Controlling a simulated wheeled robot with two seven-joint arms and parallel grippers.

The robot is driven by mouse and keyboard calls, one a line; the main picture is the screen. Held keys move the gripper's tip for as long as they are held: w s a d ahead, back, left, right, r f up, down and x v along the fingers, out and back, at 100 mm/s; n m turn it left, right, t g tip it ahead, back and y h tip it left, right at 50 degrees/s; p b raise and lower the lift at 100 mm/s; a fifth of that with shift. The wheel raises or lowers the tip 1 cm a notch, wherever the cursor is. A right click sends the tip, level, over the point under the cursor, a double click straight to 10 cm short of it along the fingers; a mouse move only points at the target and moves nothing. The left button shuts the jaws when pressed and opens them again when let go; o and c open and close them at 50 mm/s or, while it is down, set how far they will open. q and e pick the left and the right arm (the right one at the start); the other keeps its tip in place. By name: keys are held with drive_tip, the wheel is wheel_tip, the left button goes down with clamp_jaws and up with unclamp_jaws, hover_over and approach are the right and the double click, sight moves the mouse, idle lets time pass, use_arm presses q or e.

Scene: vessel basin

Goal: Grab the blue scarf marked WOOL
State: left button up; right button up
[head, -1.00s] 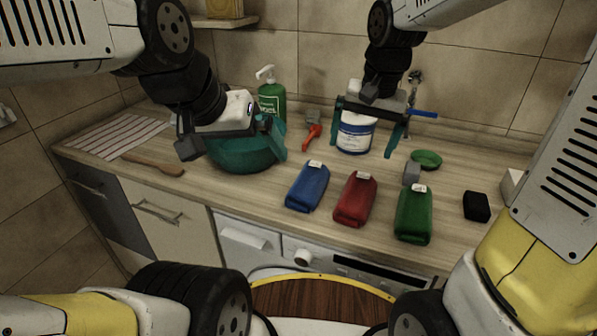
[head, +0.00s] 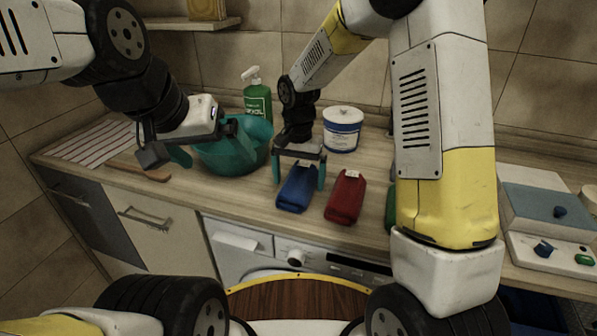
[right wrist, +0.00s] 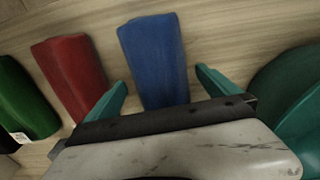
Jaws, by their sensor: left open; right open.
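My right gripper (head: 299,183) is open above the blue scarf, a finger to each side. In the right wrist view the blue scarf (right wrist: 155,60) lies between and beyond the open right fingertips (right wrist: 161,80), with nothing gripped. My left gripper (head: 205,146) is open and empty at the teal basin (head: 235,162); contact is unclear.
A white-blue tub (head: 342,130) and green soap bottle (head: 257,103) stand behind. A blue-topped scale-like device (head: 545,210) stands at right. My right arm hides part of the counter.

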drive_tip(key=shift+f, duration=0.55)
